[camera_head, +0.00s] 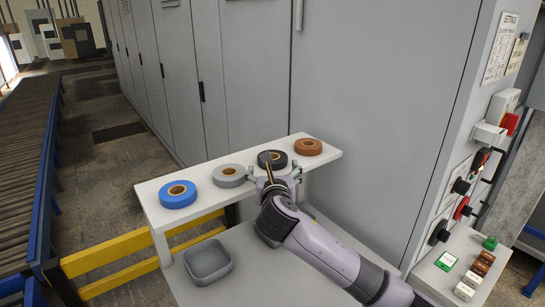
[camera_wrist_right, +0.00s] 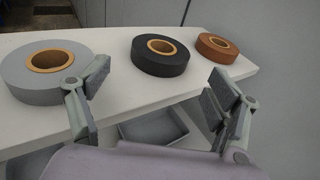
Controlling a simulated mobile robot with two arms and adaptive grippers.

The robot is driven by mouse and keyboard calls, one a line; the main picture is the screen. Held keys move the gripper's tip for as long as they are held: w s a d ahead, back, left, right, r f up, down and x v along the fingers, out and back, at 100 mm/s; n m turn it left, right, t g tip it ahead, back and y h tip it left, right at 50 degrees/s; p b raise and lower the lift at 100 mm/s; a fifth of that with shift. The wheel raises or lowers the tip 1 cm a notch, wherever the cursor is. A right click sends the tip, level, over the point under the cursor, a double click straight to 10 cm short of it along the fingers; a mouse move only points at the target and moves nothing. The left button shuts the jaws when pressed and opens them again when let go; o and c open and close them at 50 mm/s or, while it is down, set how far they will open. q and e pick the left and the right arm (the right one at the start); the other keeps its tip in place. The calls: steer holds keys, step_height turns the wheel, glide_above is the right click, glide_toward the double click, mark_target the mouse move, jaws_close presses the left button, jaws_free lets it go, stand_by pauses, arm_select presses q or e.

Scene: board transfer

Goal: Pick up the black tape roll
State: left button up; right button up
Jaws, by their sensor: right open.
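The black tape roll (camera_head: 272,158) lies flat on the raised white shelf, between the grey roll and the brown roll. It also shows in the right wrist view (camera_wrist_right: 160,56), beyond and between my fingers, apart from them. My right gripper (camera_head: 274,174) is at the shelf's front edge, just in front of the black roll. Its fingers in the wrist view (camera_wrist_right: 155,98) are spread wide with nothing between them. My left gripper is in neither view.
A grey tape roll (camera_head: 229,175) and a blue one (camera_head: 178,194) lie to the left on the white shelf (camera_head: 206,213); a brown roll (camera_head: 308,146) lies to the right. A grey tray (camera_head: 208,262) sits below. Tall grey cabinets (camera_head: 370,90) stand behind. Small boxes (camera_head: 472,279) are at right.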

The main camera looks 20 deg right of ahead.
mark_target(272, 153)
steer(key=x, duration=0.2)
steer(key=shift+w, duration=0.35)
steer(key=p+x, duration=0.2)
steer(key=x, duration=0.2)
steer(key=shift+w+d, duration=0.15)
steer(key=shift+d, duration=0.1)
steer(key=shift+w+d+f, duration=0.1)
steer(key=shift+w+f, duration=0.1)
steer(key=shift+w, duration=0.2)
steer(key=shift+c, duration=0.6)
steer(key=c, duration=0.8)
steer(key=shift+c, duration=0.3)
steer(key=shift+r, duration=0.15)
